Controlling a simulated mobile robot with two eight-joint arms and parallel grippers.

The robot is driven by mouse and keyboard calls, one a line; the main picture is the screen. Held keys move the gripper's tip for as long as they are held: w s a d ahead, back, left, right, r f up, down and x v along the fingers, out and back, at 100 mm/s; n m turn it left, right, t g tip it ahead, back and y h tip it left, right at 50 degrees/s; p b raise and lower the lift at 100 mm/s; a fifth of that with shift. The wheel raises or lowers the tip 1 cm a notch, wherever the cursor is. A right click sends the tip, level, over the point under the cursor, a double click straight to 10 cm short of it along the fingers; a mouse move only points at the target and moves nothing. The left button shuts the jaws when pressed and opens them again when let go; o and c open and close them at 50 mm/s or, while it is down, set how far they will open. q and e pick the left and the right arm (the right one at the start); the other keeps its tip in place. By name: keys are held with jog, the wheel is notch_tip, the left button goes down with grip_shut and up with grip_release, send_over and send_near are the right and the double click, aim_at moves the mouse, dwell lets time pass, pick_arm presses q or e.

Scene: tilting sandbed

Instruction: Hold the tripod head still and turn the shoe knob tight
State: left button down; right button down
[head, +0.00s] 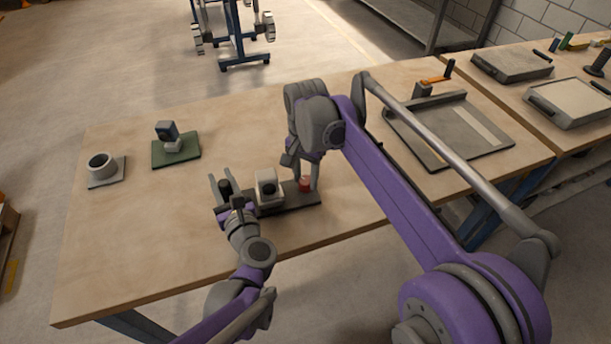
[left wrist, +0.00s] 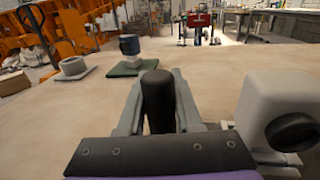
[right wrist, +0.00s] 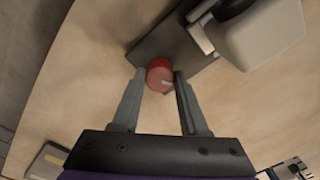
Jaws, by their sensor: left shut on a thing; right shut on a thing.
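The tripod head is a dark plate (head: 290,198) near the table's front edge, with a pale block (head: 266,186) bearing a black round part, a black upright grip (head: 225,188) at its left and a red shoe knob (head: 304,185) at its right. My left gripper (head: 228,187) is shut on the black grip, which stands upright between its fingers in the left wrist view (left wrist: 158,100). My right gripper (head: 304,183) comes down from above, shut on the red knob. In the right wrist view the knob (right wrist: 160,76) sits between the fingertips; a pale line marks its face.
A grey cup-shaped part (head: 102,167) on a pad and a blue-topped device on a green mat (head: 176,150) stand at the left. A grey tray (head: 450,130) lies at the right. A second table (head: 550,125) holds more trays. The table's middle back is clear.

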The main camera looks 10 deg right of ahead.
aim_at(305, 180)
jog(key=shift+m, duration=0.3)
dwell(0.4)
jog(key=shift+c, duration=2.1)
grip_release()
notch_tip(305, 180, up, 12)
pick_arm(q)
jog(key=c, duration=0.5)
grip_release()
